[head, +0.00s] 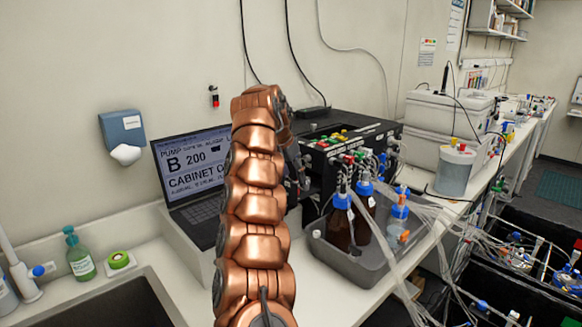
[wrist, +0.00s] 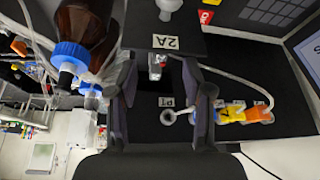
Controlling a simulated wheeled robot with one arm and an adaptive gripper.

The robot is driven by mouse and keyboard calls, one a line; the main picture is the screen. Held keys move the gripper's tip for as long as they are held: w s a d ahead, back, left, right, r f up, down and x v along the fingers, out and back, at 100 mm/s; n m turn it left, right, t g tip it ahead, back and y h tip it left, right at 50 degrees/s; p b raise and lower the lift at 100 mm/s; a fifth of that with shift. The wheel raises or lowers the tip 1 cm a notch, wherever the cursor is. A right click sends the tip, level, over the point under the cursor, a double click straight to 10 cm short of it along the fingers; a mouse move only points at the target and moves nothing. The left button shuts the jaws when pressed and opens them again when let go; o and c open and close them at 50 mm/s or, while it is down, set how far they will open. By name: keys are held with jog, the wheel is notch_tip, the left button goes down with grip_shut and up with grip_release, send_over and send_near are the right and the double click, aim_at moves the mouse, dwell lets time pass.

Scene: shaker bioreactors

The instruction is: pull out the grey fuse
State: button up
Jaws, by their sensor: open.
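In the wrist view my gripper (wrist: 159,62) is open, its two dark fingers spread over a black panel. A small grey piece with a bit of red (wrist: 157,65) shows between the fingertips, below a label reading 2A (wrist: 165,42). I cannot tell for sure whether it is the grey fuse, and I see no contact with it. Blue, yellow and orange plugs (wrist: 240,113) lie right of the right finger. In the head view my copper arm covers most of the gripper, in front of the black box (head: 352,122) with coloured pieces on top.
A laptop (head: 192,165) stands left of my arm. A grey tray (head: 345,265) with brown bottles (head: 341,225) and clear tubes is on the right. A blue-capped bottle (wrist: 72,55) is close left of my gripper. A sink (head: 105,305) is at the lower left.

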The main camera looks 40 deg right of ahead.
aim_at(296, 182)
jog(key=shift+p+x, duration=0.35)
jog(key=shift+x, duration=1.95)
grip_shut()
jog(key=shift+r, duration=0.25)
jog(key=shift+w+r, duration=0.1)
jog(key=shift+r, duration=0.4)
jog(key=shift+r+p, duration=0.75)
jog(key=shift+r, duration=0.15)
